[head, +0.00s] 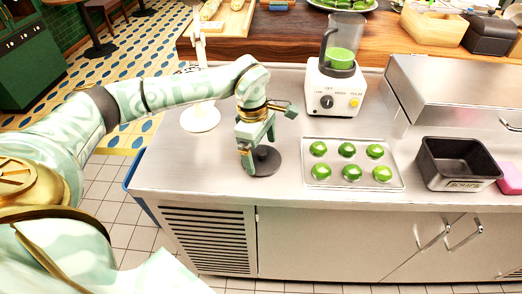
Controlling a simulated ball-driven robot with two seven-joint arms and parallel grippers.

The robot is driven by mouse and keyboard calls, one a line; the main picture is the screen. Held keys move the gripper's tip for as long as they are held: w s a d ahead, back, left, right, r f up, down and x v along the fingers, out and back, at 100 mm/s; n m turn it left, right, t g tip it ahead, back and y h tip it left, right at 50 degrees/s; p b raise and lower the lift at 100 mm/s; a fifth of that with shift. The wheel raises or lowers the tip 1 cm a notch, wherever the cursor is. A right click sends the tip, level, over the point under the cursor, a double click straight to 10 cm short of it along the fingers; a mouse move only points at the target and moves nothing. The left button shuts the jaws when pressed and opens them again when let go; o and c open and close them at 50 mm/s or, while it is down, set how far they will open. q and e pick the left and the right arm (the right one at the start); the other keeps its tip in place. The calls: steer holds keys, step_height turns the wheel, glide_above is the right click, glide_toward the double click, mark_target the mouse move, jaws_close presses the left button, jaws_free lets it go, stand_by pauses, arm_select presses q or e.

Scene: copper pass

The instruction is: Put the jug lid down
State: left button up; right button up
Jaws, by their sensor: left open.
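The jug lid (266,168), a dark round disc with a knob, lies flat on the steel counter. My left gripper (257,152) is right over it, pointing down, with its jaws open at the lid's knob. I cannot tell whether the fingers touch the knob. The blender jug (341,54) stands on its white base (335,90) behind and to the right, with no lid on it and green stuff inside. My right gripper is out of view.
A tray (385,184) with several green limes sits right of the lid. A black scraps bin (458,163) and a pink block (511,176) stand farther right. A white round stand (201,118) is behind my left arm. The counter's front left is clear.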

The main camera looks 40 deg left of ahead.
mark_target(255, 156)
arm_select(q)
step_height(255, 156, up, 11)
steer(key=a+p, duration=0.1)
steer(key=p, duration=0.1)
steer(key=shift+s+a, duration=0.15)
steer(key=shift+a, duration=0.2)
steer(key=shift+f, duration=0.1)
